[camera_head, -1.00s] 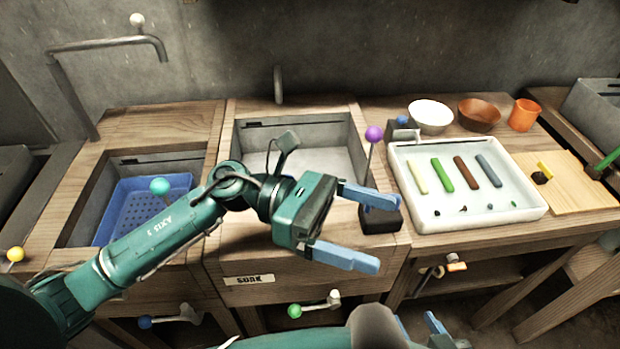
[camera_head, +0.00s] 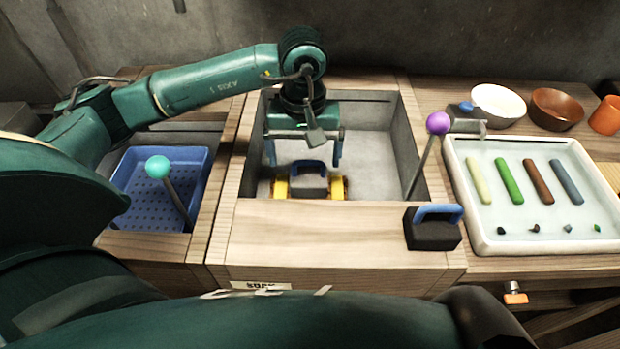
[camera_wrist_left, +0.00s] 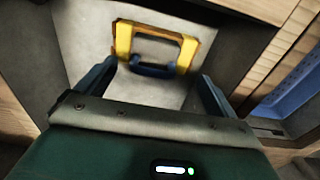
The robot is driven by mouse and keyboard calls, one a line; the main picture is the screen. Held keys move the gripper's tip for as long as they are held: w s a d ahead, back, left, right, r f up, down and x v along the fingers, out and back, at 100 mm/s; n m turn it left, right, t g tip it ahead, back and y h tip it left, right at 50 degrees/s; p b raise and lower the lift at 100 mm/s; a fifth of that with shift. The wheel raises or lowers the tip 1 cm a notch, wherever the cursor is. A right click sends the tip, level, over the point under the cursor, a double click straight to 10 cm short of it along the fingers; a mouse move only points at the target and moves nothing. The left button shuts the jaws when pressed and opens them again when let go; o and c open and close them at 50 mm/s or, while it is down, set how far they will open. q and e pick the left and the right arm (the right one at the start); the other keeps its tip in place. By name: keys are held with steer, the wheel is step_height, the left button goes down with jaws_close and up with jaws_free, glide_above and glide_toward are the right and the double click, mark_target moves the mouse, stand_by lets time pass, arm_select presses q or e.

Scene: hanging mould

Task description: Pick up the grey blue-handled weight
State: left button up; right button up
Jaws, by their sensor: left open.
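The grey blue-handled weight (camera_head: 311,187) sits inside the middle sink, near its front wall. Its blue handle (camera_head: 307,168) stands on top, with yellow parts (camera_head: 338,187) on both sides. The sink's front rim hides its lower part. My left gripper (camera_head: 303,156) points down over the sink, open and empty, with one finger to each side above the weight. In the left wrist view the blue handle (camera_wrist_left: 153,70) lies between the open fingers, in front of the yellow frame (camera_wrist_left: 124,40). I cannot tell whether the fingers touch anything. My right gripper is not in view.
A darker blue-handled block (camera_head: 432,234) stands on the front right rim, beside a purple-topped lever (camera_head: 438,123). A blue perforated basin (camera_head: 150,205) and turquoise-topped lever (camera_head: 157,167) are left. A white tray (camera_head: 475,240) with coloured bars is right.

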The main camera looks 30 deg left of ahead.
mark_target(309, 175)
arm_select(q)
steer(key=shift+w+d+f, duration=0.1)
steer(key=shift+w+f, duration=0.1)
steer(key=shift+f, duration=1)
steer(key=shift+w+f, duration=0.15)
steer(key=shift+f, duration=1)
steer(key=shift+w+d+f, duration=0.1)
steer(key=shift+w+f, duration=0.1)
steer(key=shift+f, duration=1)
steer(key=shift+c, duration=0.4)
steer(key=c, duration=1.3)
